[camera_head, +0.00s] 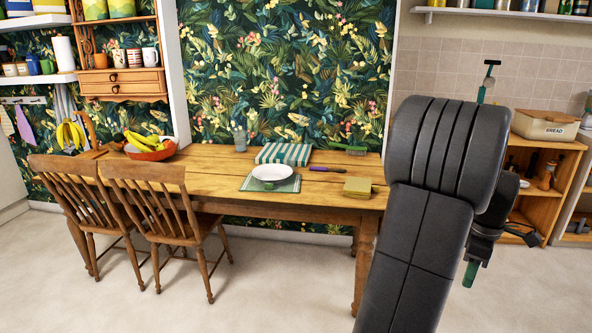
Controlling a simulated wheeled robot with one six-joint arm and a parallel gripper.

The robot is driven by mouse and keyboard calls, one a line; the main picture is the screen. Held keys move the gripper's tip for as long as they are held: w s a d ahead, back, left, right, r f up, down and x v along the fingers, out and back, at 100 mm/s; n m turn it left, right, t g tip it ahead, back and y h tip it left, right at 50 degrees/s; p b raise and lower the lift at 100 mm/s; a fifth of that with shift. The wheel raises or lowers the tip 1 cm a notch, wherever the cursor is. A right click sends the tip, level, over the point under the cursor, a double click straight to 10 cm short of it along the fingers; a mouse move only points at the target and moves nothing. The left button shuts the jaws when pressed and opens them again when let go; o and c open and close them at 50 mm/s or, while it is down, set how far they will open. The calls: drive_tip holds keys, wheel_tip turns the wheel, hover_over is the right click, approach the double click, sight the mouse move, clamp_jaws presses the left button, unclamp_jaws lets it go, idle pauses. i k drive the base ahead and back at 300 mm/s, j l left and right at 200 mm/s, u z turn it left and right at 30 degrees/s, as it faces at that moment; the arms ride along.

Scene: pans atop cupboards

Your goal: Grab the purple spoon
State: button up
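A slim utensil with a purple part (319,169) lies on the wooden table, right of the white bowl. It is small in view, and I cannot tell for sure that it is a spoon. My arm fills the right side of the picture. My gripper (473,268) is partly hidden behind it, with a green tip pointing down. It is well to the right of the table and apart from the utensil. I cannot see whether its fingers are open.
The table (220,172) also bears a white bowl (272,173) on a placemat, a striped cloth (284,153), a green brush (349,148), a yellowish block (358,187), a glass (240,140) and a fruit bowl (151,153). Two chairs (160,205) stand at its front left. The floor ahead is clear.

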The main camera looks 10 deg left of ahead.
sight(312, 168)
drive_tip(key=i+u, duration=0.45)
drive_tip(key=i, duration=0.15)
drive_tip(key=i+l+u, duration=0.1)
drive_tip(key=i+u, duration=0.35)
drive_tip(key=i+l, duration=0.15)
drive_tip(key=i, duration=0.25)
drive_tip(key=i+l, duration=0.2)
drive_tip(key=i, duration=0.2)
drive_tip(key=i+l, duration=0.15)
drive_tip(key=i, duration=0.25)
drive_tip(key=i+l+u, duration=0.1)
drive_tip(key=i, duration=0.3)
drive_tip(key=l, duration=0.1)
